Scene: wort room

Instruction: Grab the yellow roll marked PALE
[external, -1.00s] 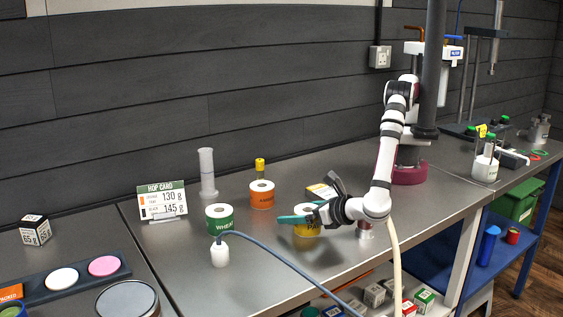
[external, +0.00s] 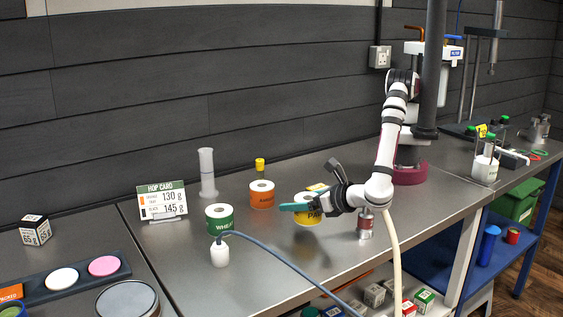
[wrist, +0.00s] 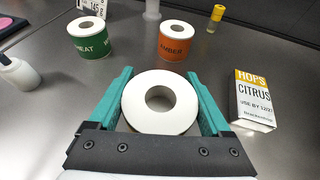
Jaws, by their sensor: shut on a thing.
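The yellow PALE roll (external: 308,215) is between the teal fingers of my gripper (external: 300,207) in the external view. It is upright, appears raised a little off the bench, and its label is partly covered by the near finger. In the wrist view the white top of the yellow roll (wrist: 160,100) fills the space between the fingers of my gripper (wrist: 160,98). The fingers are shut on its sides. The yellow side is hidden there.
The green WHEAT roll (external: 219,219) and orange AMBER roll (external: 262,195) stand to the left. A white bottle (external: 220,254) trails a blue cable.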

